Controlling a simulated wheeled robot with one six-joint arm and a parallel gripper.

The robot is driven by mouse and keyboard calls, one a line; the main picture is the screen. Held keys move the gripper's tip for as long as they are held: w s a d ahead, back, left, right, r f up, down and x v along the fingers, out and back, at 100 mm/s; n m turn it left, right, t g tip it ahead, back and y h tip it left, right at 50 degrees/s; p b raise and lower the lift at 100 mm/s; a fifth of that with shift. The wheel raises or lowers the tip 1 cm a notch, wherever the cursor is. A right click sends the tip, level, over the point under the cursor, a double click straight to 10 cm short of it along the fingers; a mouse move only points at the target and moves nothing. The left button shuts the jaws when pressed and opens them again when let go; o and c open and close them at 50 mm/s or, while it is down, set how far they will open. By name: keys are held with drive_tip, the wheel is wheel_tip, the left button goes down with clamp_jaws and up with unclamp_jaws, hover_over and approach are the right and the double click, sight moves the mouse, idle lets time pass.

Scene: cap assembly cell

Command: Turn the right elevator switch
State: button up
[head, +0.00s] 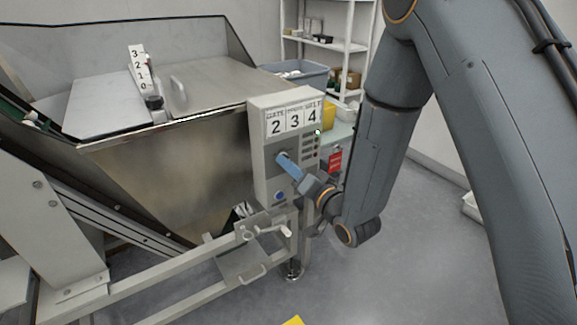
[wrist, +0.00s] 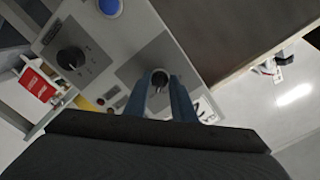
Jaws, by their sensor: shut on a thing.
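The control box (head: 258,150) stands on the front of the steel hopper, with a number plate reading 2 3 4 at its top. My gripper (head: 284,160), with blue fingers, reaches its front panel from the right. In the wrist view the fingers (wrist: 160,92) are shut on a switch knob (wrist: 160,77), one finger on each side. A second black rotary knob (wrist: 70,58) stands free to the left in that turned-over view, on the same panel. That second knob is not clear in the head view.
A blue button (head: 279,196) is low on the panel, and it also shows in the wrist view (wrist: 109,7). A red label (head: 335,160) is right of the box. A steel frame with a crank handle (head: 265,230) lies below. Open floor (head: 420,270) is at right.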

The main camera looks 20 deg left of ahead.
drive_tip(key=shift+w+d, duration=0.1)
drive_tip(key=o, duration=1)
drive_tip(key=v, duration=0.8)
drive_tip(key=shift+b, duration=0.3)
